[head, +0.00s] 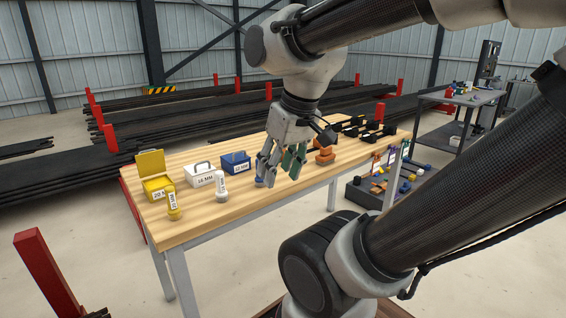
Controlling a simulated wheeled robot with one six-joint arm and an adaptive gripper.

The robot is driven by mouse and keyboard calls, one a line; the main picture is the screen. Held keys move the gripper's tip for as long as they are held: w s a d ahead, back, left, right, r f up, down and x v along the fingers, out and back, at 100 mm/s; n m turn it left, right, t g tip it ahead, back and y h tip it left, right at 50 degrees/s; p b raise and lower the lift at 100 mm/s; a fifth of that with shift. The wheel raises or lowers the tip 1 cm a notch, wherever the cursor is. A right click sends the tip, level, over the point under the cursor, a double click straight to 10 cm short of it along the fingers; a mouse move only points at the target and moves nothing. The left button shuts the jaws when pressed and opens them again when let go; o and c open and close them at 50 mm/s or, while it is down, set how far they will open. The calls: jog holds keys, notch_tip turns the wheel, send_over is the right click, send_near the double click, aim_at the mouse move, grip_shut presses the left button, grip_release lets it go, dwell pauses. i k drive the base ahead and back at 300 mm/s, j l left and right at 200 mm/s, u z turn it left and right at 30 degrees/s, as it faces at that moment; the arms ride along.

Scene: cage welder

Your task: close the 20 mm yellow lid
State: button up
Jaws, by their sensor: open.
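The yellow box (157,188) marked 20 stands at the left end of the wooden table. Its yellow lid (151,163) is raised, standing upright at the back of the box. A yellow bottle-like piece (172,207) with a label stands in front of the box. My gripper (270,182) is open, pointing down over the middle of the table, well to the right of the yellow box. A blue piece (259,182) shows by its fingers; I cannot tell whether they touch it.
A white box (201,175) and a blue box (236,162), both with lids down, stand between the yellow box and my gripper. A white bottle-like piece (221,188) stands before them. An orange object (325,155) and black holders (372,128) are to the right. The front left tabletop (200,225) is clear.

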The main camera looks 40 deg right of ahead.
aim_at(152, 163)
jog(key=i+l, duration=0.15)
jog(key=l, duration=0.2)
jog(key=i+l, duration=0.15)
jog(key=l, duration=0.2)
jog(key=i+l, duration=0.2)
jog(key=l, duration=0.2)
jog(key=i+l, duration=0.15)
jog(key=l, duration=0.2)
jog(key=u, duration=0.05)
